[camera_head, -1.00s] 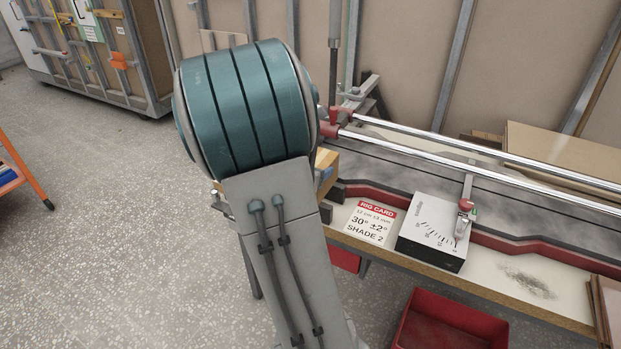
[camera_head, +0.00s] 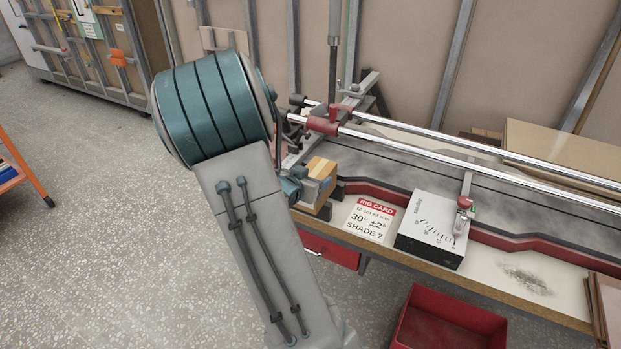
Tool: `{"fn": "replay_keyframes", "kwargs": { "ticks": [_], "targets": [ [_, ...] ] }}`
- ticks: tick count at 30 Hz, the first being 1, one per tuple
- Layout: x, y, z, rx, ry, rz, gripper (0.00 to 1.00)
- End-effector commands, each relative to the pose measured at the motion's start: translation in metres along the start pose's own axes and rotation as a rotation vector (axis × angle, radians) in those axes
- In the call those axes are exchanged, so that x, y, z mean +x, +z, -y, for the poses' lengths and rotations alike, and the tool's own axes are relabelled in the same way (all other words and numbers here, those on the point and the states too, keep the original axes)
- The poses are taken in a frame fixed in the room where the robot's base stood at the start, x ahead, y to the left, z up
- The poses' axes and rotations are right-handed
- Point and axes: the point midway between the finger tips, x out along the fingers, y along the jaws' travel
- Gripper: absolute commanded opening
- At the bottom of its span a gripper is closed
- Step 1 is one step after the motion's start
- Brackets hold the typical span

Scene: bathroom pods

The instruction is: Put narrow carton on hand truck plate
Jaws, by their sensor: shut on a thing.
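I cannot make out a narrow carton or a hand truck plate in the head view. My arm rises from the bottom centre to a large teal-banded joint at the upper left. The raised arm covers part of the floor and the bench's left end.
A long workbench (camera_head: 430,268) with chrome rails (camera_head: 420,155) runs along the right. A red bin (camera_head: 450,325) stands in front.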

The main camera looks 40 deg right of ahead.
Motion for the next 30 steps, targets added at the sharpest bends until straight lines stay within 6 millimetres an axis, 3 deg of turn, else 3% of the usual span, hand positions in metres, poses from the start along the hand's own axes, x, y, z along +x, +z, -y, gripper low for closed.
{"fn": "replay_keyframes", "kwargs": {
  "ticks": [5,6,8,23,30],
  "targets": [
    [0.002,0.003,0.000,0.002,-0.001,-0.002,0.29],
    [0.001,0.003,0.000,0.001,-0.001,0.000,0.71],
    [0.001,0.002,0.000,0.000,-0.001,0.000,0.87],
    [-0.004,-0.003,0.001,-0.001,-0.002,0.000,0.87],
    [-0.043,-0.001,0.002,0.004,-0.006,-0.001,0.87]
  ]
}}
